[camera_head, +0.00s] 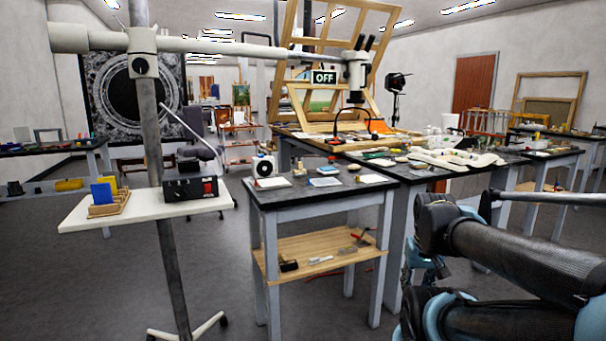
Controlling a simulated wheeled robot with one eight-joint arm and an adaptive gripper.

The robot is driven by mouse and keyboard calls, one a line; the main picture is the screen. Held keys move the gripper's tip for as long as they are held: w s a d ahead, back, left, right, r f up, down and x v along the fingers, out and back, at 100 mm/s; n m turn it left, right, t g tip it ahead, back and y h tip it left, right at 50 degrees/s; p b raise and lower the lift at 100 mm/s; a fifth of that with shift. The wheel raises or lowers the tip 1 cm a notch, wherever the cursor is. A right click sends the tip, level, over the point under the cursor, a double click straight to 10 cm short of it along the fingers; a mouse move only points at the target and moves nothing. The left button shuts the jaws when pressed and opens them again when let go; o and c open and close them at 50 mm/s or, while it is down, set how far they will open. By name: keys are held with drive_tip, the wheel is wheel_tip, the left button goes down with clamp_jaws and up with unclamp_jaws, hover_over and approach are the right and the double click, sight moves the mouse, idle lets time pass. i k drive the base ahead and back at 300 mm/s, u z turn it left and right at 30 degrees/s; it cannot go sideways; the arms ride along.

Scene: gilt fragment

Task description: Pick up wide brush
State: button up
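I cannot pick out the wide brush with certainty. On the wooden lower shelf (330,243) of the near small table lies a dark, blocky-headed tool (289,265); it is too small to tell whether it is a brush or a mallet. A pale wooden piece (320,260) and a tool with a red part (357,236) lie on the same shelf. My arm fills the lower right, to the right of this table and apart from the shelf. I cannot make out my gripper's fingers.
A stand with a white tray (150,209) is at left. Grey floor is open between stand and table.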

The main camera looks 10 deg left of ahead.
sight(300, 172)
drive_tip(key=i, duration=0.9)
